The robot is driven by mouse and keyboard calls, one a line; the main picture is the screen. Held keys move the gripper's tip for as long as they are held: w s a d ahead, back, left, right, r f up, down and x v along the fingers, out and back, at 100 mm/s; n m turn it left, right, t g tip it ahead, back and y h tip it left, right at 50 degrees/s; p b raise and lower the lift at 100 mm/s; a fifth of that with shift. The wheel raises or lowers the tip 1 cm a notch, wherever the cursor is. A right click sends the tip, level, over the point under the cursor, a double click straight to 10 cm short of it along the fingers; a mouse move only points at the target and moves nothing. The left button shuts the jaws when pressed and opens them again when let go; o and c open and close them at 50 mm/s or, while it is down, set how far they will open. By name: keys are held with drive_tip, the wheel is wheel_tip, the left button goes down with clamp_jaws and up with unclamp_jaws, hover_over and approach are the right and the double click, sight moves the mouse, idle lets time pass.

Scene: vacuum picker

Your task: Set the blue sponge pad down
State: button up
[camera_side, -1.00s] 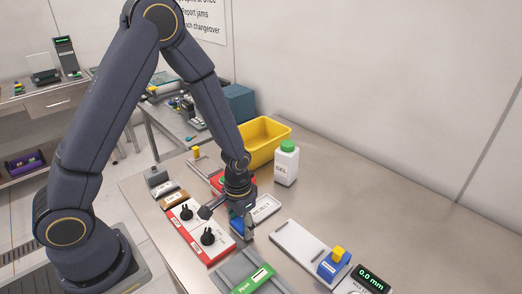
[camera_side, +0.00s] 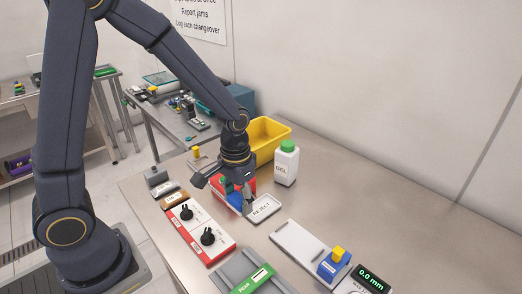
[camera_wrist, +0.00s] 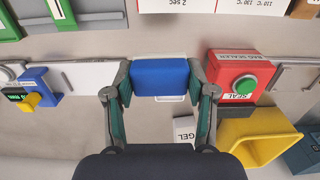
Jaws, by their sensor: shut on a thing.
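The blue sponge pad (camera_wrist: 160,79) is between the two fingers of my gripper (camera_wrist: 160,92), which is shut on it in the wrist view. In the side view the blue pad (camera_side: 235,200) shows partly behind my gripper (camera_side: 237,196), over or beside the left end of the white REJECT tray (camera_side: 264,208). In the wrist view a strip of the tray (camera_wrist: 171,98) shows just past the pad's lower edge. I cannot tell whether the pad touches anything below.
A red bag sealer with a green button (camera_wrist: 238,85) is close beside my gripper. The GEL bottle (camera_side: 286,164) and yellow bin (camera_side: 268,135) stand behind. A red and white panel with black knobs (camera_side: 199,231) is in front.

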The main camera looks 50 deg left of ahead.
wheel_tip(320, 180, up, 2)
drive_tip(key=w+d+n, duration=0.1)
drive_tip(key=w, duration=0.2)
drive_tip(key=m, duration=0.1)
hover_over(352, 237)
drive_tip(key=s, duration=0.1)
drive_tip(key=f, duration=0.7)
drive_tip(key=shift+s+a, duration=0.1)
drive_tip(key=shift+a, duration=0.1)
drive_tip(key=shift+w+d+f, duration=0.2)
drive_tip(key=shift+w+f, duration=0.35)
drive_tip(key=shift+f, duration=1.5)
drive_tip(key=shift+f, duration=0.1)
